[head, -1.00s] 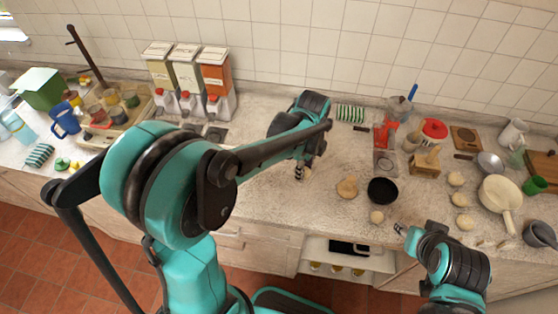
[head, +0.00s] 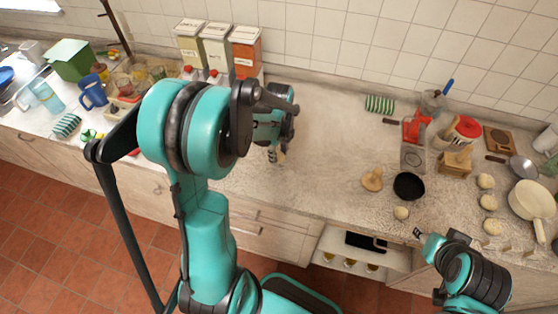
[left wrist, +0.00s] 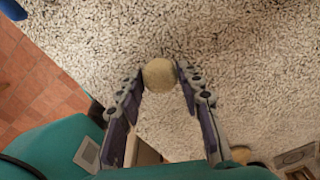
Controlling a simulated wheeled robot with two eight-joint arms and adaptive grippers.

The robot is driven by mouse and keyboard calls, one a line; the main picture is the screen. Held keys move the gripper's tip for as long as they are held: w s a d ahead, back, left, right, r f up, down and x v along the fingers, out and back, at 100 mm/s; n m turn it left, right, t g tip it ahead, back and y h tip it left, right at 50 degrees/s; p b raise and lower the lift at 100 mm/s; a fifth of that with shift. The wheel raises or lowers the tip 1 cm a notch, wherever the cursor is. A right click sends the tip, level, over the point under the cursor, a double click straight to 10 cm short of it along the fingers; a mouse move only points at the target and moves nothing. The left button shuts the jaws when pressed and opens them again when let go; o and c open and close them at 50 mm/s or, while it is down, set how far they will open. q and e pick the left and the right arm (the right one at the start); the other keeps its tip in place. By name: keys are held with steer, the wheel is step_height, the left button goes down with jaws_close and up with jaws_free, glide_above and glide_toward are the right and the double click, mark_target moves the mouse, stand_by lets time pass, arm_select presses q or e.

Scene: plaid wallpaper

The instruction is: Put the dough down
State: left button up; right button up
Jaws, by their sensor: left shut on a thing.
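A pale round dough ball (left wrist: 159,74) sits between the fingertips of my left gripper (left wrist: 161,72) in the left wrist view, over the speckled counter. In the head view my left gripper (head: 274,155) points down over the counter, and the dough (head: 281,157) shows only slightly beside its fingers. I cannot tell whether the dough touches the counter. My right gripper (head: 418,232) is at the counter's front edge, close to another dough ball (head: 401,212); its finger state is too small to tell.
A brown lump (head: 372,179), a black bowl (head: 409,185) and a cream pan (head: 532,200) stand on the right. More dough balls (head: 489,202) lie near the pan. Dispensers (head: 215,48) stand at the back left. The counter (head: 325,140) is clear right of my left gripper.

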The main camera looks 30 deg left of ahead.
mark_target(279, 158)
arm_select(q)
steer(key=shift+f+b, duration=0.55)
steer(key=shift+f, duration=1.35)
steer(key=shift+f, duration=0.1)
steer(key=o, duration=1.1)
steer(key=shift+r, duration=0.5)
step_height(279, 158, up, 11)
steer(key=p, duration=0.3)
steer(key=s+d+r+n+t, duration=0.2)
steer(key=s+d+n, duration=0.1)
steer(key=n, duration=0.3)
steer(key=s+d+r+n+t, duration=0.2)
steer(key=s+d+n, duration=0.2)
steer(key=n, duration=0.3)
steer(key=s+d+r+n+t, duration=0.3)
steer(key=s+n, duration=0.1)
steer(key=n, duration=0.2)
steer(key=shift+s+d+n, duration=0.1)
steer(key=shift+d+n, duration=0.25)
steer(key=shift+n, duration=0.05)
